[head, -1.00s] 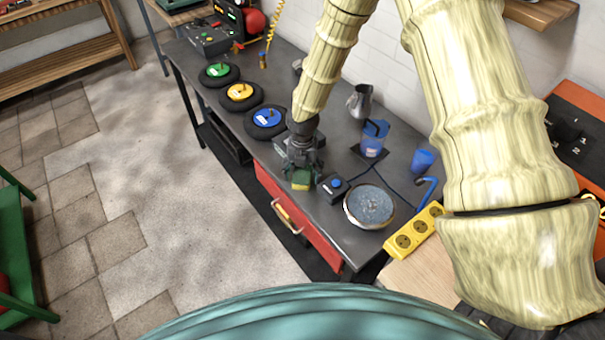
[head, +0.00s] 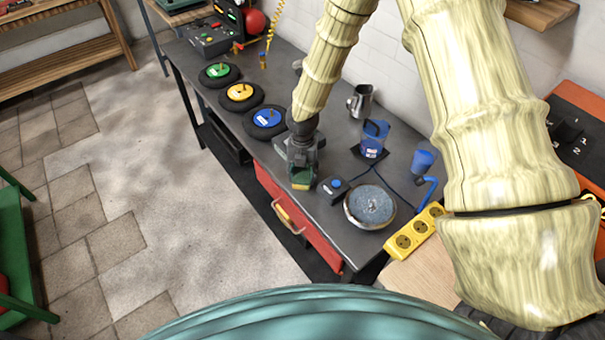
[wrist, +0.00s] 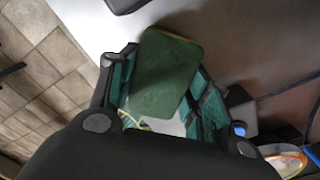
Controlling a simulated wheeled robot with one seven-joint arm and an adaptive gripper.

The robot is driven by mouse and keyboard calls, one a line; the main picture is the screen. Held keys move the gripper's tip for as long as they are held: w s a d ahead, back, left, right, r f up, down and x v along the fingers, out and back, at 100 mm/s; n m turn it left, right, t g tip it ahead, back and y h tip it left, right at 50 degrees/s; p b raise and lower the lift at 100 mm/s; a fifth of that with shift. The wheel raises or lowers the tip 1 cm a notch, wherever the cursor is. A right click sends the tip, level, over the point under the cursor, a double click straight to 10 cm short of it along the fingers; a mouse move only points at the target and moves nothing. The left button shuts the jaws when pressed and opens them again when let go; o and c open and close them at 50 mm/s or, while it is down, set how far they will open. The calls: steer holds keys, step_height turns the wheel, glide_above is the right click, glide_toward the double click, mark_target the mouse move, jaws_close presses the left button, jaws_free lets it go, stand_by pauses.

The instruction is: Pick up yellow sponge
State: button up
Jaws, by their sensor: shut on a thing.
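The yellow sponge (head: 302,184) has a green top face and shows just below my gripper (head: 302,170) in the head view, at the front edge of the dark workbench. In the wrist view the sponge's green face (wrist: 166,75) lies between the two fingers of my gripper (wrist: 163,95). The gripper is shut on the sponge. The sponge sits slightly turned between the fingers. Whether it still touches the bench cannot be told.
A small box with a blue button (head: 333,188) stands close right of the sponge. A round grey disc (head: 370,207) and a yellow power strip (head: 414,232) lie farther right. Blue, yellow and green discs line the bench at left. A red drawer (head: 300,218) is below the edge.

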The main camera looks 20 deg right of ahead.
steer(key=shift+r+b, duration=0.7)
steer(key=shift+r, duration=0.7)
steer(key=s+a+r+b, duration=0.2)
steer(key=s+a+b, duration=0.2)
steer(key=s+a, duration=0.4)
steer(key=s, duration=0.5)
steer(key=shift+s+a+b, duration=0.2)
steer(key=shift+s+b, duration=0.15)
steer(key=shift+b, duration=0.05)
steer(key=shift+c, duration=1.1)
